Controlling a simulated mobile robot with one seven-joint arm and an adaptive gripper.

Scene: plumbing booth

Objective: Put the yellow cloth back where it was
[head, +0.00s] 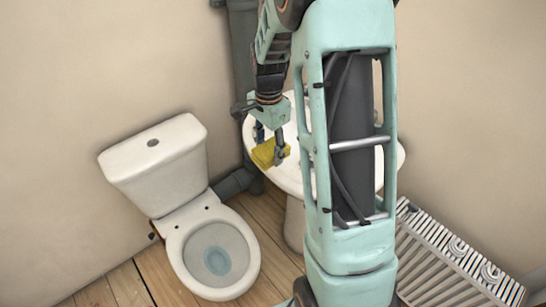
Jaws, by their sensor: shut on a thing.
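The yellow cloth (264,154) is a small folded piece held between the fingers of my gripper (269,148). My gripper points down and is shut on the cloth. In the picture, the cloth overlaps the left edge of the white washbasin (287,168). I cannot tell whether it touches the basin or hangs above it. My own arm and column hide much of the basin's middle and right.
A white toilet (172,222) with an open bowl and a cistern stands at the left. A grey pipe (243,50) runs down the wall behind the gripper. A white radiator (455,262) is at the lower right. Bare wooden floor (130,285) shows around the toilet.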

